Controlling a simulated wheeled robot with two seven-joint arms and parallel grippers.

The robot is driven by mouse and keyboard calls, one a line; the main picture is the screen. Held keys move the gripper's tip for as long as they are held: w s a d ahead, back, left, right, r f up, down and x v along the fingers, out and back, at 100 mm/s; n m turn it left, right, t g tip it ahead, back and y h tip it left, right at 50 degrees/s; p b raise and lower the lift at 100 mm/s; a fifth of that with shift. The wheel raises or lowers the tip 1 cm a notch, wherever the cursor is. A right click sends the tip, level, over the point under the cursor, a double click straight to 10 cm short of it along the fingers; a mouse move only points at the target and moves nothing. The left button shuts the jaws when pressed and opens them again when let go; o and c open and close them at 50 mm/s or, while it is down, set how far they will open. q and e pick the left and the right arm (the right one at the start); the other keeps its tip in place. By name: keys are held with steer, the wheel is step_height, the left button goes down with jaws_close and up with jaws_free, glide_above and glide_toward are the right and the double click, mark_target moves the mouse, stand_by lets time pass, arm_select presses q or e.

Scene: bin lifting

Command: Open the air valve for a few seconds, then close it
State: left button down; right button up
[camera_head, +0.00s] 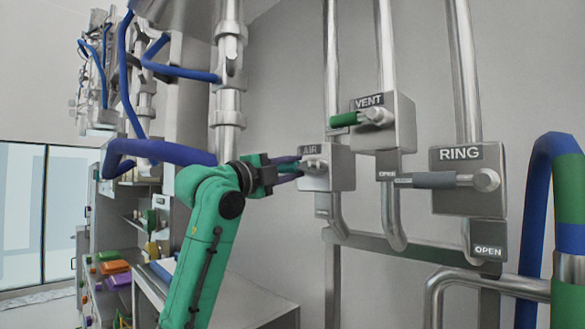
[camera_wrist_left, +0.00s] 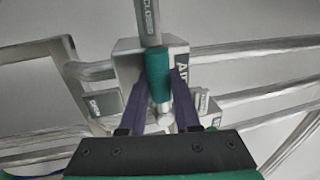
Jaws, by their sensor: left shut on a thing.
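The air valve is a light grey box (camera_head: 340,170) marked AIR on the wall. It also shows in the left wrist view (camera_wrist_left: 128,62). Its green handle (camera_wrist_left: 158,68) lies in line with a CLOSED label (camera_wrist_left: 148,18) in the wrist view; in the head view it points left and is mostly hidden by my gripper. My left gripper (camera_head: 298,168) is shut on this handle, with its purple fingers (camera_wrist_left: 160,88) on both sides of it. An OPEN label (camera_head: 322,213) sits below the box. My right gripper is not in view.
The VENT valve (camera_head: 398,125) has a green handle pointing left, close to the right of the air valve. The RING valve (camera_head: 470,182) has a grey handle pointing left. Metal pipes run around the boxes. A workbench (camera_head: 240,300) stands at the lower left.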

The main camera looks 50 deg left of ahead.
arm_select(q)
steer(key=shift+r, duration=0.1)
stand_by(0.4)
steer(key=c, duration=0.6)
jaws_free()
steer(key=shift+s+f+b, duration=0.25)
steer(key=shift+s+b, duration=0.15)
steer(key=s+b, duration=0.2)
steer(key=s, duration=0.2)
steer(key=s+f+b, duration=0.1)
steer(key=s, duration=0.4)
steer(key=s+f+b, duration=0.1)
steer(key=s+b, duration=0.1)
steer(key=s, duration=0.2)
steer(key=shift+s+d+f+b, duration=0.2)
steer(key=shift+s+b, duration=0.05)
steer(key=shift+b, duration=0.05)
